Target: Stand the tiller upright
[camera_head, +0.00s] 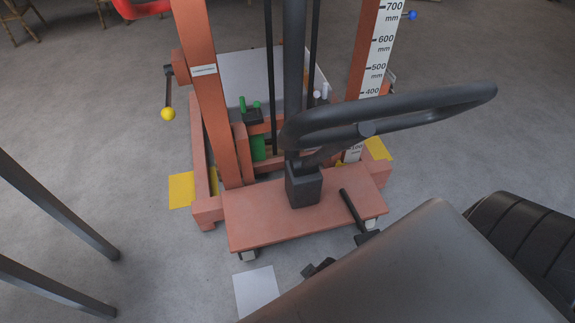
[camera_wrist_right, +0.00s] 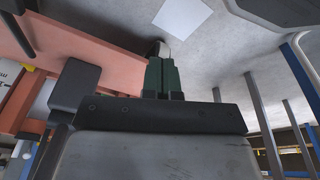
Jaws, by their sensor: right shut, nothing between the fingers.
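The tiller (camera_head: 390,112) is a dark grey loop handle on the orange lift in the head view. Its loop leans over to the right, well off vertical, above a dark pivot block (camera_head: 304,186) on the orange base plate (camera_head: 262,215). My right gripper (camera_wrist_right: 162,66) shows in the wrist view with its green fingers together and nothing between them. It is low beside the orange base, apart from the tiller loop. In the head view my grey right arm largely hides it. My left gripper is not in view.
A black pedal (camera_head: 352,210) juts from the base plate's right part. Orange uprights (camera_head: 207,95) stand behind the tiller, one with a millimetre scale (camera_head: 382,50). A white sheet (camera_head: 257,292) lies on the floor in front. Dark legs (camera_head: 60,205) stand at left.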

